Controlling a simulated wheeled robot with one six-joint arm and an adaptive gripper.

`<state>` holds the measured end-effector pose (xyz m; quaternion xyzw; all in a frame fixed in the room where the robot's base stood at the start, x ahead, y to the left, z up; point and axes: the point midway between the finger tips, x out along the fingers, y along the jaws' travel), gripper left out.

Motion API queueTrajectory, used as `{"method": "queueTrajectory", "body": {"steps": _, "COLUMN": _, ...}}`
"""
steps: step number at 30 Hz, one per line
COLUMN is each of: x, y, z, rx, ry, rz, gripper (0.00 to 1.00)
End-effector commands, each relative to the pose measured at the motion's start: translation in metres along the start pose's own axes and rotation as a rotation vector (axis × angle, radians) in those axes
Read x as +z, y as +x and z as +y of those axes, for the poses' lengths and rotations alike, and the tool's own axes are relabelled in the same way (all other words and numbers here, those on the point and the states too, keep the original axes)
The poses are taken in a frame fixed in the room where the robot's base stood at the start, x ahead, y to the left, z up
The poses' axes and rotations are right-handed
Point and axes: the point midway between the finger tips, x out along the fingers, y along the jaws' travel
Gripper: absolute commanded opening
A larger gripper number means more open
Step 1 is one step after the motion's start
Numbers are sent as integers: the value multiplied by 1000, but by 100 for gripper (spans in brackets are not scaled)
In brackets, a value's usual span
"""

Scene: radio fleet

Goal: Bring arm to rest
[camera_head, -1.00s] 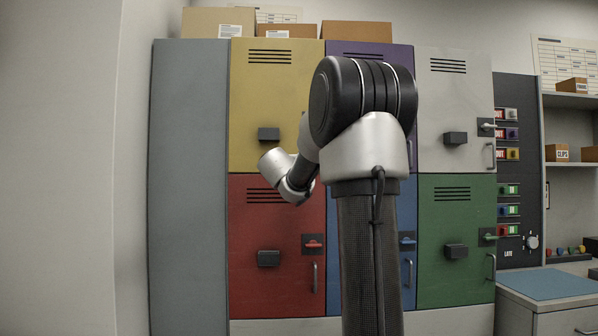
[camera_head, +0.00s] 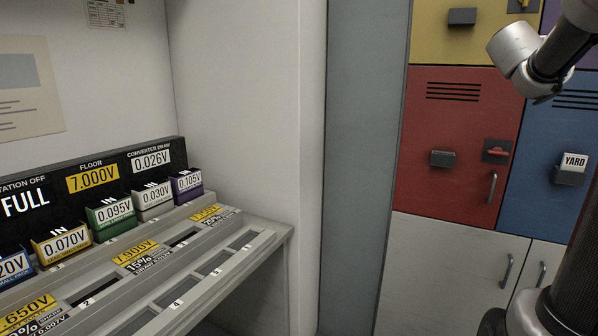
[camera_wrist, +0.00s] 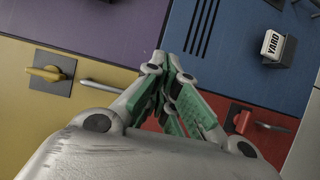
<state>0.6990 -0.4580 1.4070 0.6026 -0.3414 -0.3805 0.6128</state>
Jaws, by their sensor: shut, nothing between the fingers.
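My arm shows at the right edge of the head view, bent in front of the lockers, with its silver wrist at the upper right. My gripper (camera_wrist: 170,100) shows in the wrist view, its green-padded fingers together and empty. It points toward the lockers and appears apart from them. The yellow locker (camera_head: 440,35), red locker (camera_head: 455,150) and blue locker (camera_head: 545,165) stand behind the arm. The gripper's fingertips are not visible in the head view.
A sloped console (camera_head: 215,285) with several coloured voltage modules stands at the left. A small block marked YARD (camera_head: 573,161) sits on the blue locker's holder. A grey side panel (camera_head: 362,160) stands between console and lockers. White cupboards (camera_head: 450,275) with handles are below.

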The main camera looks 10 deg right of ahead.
Motion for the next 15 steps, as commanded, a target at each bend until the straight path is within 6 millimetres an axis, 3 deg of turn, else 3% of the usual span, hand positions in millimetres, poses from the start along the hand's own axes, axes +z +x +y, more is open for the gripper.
{"method": "queueTrajectory", "body": {"steps": 4, "x": 68, "y": -7, "z": -51, "rx": -181, "ry": 116, "rz": -194, "gripper": 0}}
{"method": "queueTrajectory", "body": {"steps": 8, "x": 110, "y": -49, "z": -110, "rx": -394, "ry": 257, "rz": -323, "gripper": 0}}
{"method": "queueTrajectory", "body": {"steps": 12, "x": 125, "y": -121, "z": -184, "rx": -673, "ry": 412, "rz": -389, "gripper": 0}}
{"method": "queueTrajectory", "body": {"steps": 15, "x": 117, "y": -186, "z": -237, "rx": -894, "ry": 518, "rz": -385, "gripper": 0}}
